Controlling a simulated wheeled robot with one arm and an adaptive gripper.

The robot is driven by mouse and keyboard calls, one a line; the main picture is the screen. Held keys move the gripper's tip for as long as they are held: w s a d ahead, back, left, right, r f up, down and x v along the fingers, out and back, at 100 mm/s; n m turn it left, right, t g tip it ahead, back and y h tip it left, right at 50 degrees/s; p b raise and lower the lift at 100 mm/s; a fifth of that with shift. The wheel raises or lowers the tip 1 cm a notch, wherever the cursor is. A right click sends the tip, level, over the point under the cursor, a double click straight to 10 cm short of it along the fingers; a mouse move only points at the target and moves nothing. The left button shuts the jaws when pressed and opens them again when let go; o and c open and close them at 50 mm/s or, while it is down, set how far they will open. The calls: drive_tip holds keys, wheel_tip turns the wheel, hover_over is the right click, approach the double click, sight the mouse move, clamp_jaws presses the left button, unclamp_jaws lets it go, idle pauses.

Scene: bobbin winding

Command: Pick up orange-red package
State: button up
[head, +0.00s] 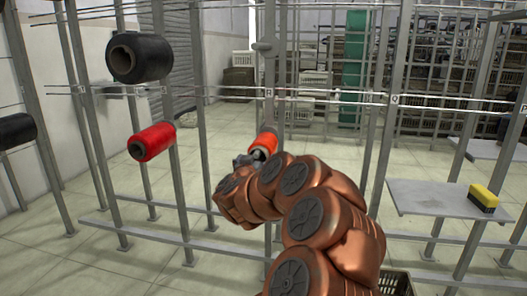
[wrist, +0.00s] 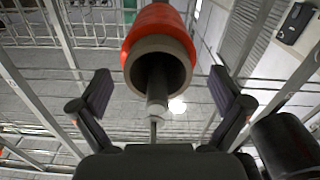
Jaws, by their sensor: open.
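The orange-red package (head: 265,143) is a spool of yarn on a hollow tube, on the grey rack in the middle of the head view. In the wrist view the package (wrist: 160,25) shows at the top centre, its open tube end facing me with a grey peg inside. My gripper (wrist: 161,97) is open, with one finger on each side of the peg and below the package. The fingers appear apart from the package. In the head view my arm partly hides the gripper (head: 243,160) and the lower rack behind it.
A red package (head: 152,142) and a larger black package (head: 140,57) hang on the rack to the left. Another black package (head: 17,130) is at the left edge. A black object (wrist: 285,145) sits close to the right finger. A yellow-black block (head: 484,198) lies on a grey shelf (head: 430,199).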

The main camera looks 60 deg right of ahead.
drive_tip(key=shift+b+x, duration=0.95)
drive_tip(key=shift+x, duration=1.3)
drive_tip(key=shift+s+r, duration=0.1)
drive_tip(key=c, duration=1)
drive_tip(key=shift+c, duration=0.3)
drive_tip(key=shift+r, duration=0.1)
